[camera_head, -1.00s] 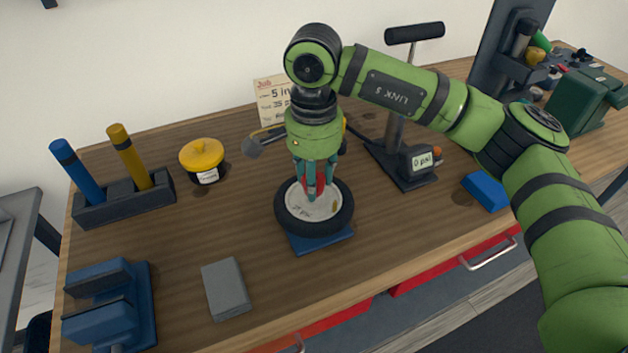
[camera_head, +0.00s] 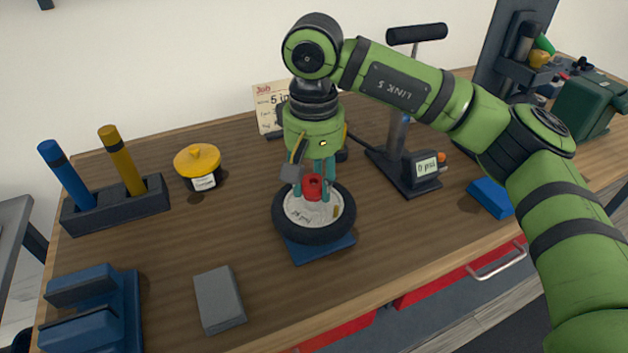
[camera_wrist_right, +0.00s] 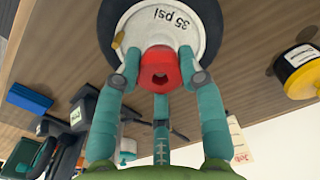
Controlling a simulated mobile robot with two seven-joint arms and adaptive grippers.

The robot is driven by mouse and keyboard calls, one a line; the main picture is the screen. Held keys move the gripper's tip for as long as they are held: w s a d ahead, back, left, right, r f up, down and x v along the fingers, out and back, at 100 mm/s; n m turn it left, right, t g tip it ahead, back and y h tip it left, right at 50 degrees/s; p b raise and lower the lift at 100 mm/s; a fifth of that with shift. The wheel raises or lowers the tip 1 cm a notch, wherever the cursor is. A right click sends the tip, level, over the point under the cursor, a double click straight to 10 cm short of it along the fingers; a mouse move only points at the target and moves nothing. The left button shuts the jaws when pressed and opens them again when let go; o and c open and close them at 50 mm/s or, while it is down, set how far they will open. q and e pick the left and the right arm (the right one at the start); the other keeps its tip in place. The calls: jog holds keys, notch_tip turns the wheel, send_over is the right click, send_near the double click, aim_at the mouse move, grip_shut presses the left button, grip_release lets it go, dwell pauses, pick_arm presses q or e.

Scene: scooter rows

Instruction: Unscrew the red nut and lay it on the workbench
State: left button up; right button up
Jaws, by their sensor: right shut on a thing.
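The red nut (camera_head: 313,186) is between the fingers of my right gripper (camera_head: 314,190), at the middle of a small black-tyred wheel with a pale disc (camera_head: 297,208). In the right wrist view the nut (camera_wrist_right: 160,69) shows a hole facing the camera, with teal fingers shut on its sides. The disc (camera_wrist_right: 157,22) behind it reads "35 psi". I cannot tell whether the nut still touches the wheel. The wheel sits on a blue plate (camera_head: 322,249) on the wooden workbench (camera_head: 400,235). My left gripper is not in view.
A grey block (camera_head: 219,300) and a blue vise-like fixture (camera_head: 95,310) lie front left. A yellow-lidded pot (camera_head: 198,165) and a marker holder (camera_head: 116,205) stand behind. A pump with a gauge (camera_head: 424,168) and a blue block (camera_head: 490,197) are right. Bare wood lies around the wheel.

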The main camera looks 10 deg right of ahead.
aim_at(313, 185)
jog(key=shift+s+f, duration=0.1)
jog(key=shift+f, duration=0.05)
jog(key=o, duration=1.2)
jog(key=shift+a, duration=0.1)
notch_tip(313, 185, up, 12)
